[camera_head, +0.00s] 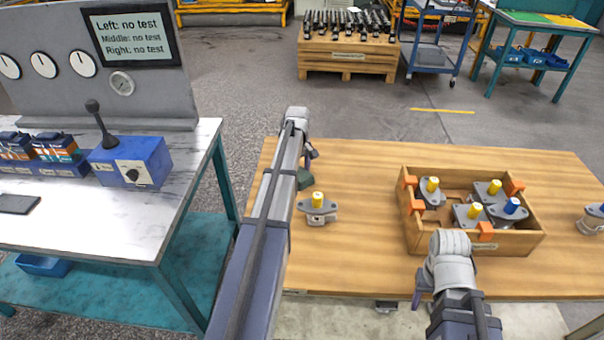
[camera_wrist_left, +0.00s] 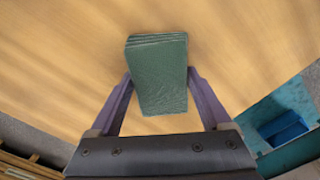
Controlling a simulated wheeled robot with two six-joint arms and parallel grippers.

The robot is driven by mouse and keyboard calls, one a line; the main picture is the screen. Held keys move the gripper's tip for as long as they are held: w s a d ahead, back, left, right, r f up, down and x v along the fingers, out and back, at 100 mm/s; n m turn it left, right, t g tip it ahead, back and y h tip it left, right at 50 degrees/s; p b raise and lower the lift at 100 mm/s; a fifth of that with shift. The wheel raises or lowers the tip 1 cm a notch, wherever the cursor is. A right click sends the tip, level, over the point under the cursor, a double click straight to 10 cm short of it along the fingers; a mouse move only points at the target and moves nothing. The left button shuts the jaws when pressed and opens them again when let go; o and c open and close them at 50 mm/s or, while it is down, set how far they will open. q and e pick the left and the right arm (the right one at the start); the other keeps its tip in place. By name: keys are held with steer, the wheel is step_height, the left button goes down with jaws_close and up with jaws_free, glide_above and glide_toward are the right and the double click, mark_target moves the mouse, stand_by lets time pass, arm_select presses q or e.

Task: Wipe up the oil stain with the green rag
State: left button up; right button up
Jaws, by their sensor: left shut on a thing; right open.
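The green rag (camera_wrist_left: 160,75) is a folded dark green block between the two purple fingers of my left gripper (camera_wrist_left: 160,88) in the left wrist view. My left gripper is shut on it. In the head view the rag (camera_head: 304,179) shows partly behind my left arm, at the left part of the wooden table (camera_head: 360,165). I cannot tell whether it touches the tabletop. My right gripper (camera_head: 421,290) is open over the table's front edge, partly hidden by its own wrist. I see no oil stain in either view.
A wooden crate (camera_head: 415,238) with several capped parts is at the middle right; another part (camera_head: 590,220) is at the right edge. A test bench (camera_head: 90,215) stands at the left.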

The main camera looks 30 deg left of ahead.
arm_select(q)
steer(key=shift+r, duration=0.1)
step_height(320, 180, up, 6)
steer(key=p, duration=0.6)
steer(key=shift+r+p, duration=1.45)
steer(key=shift+p, duration=0.05)
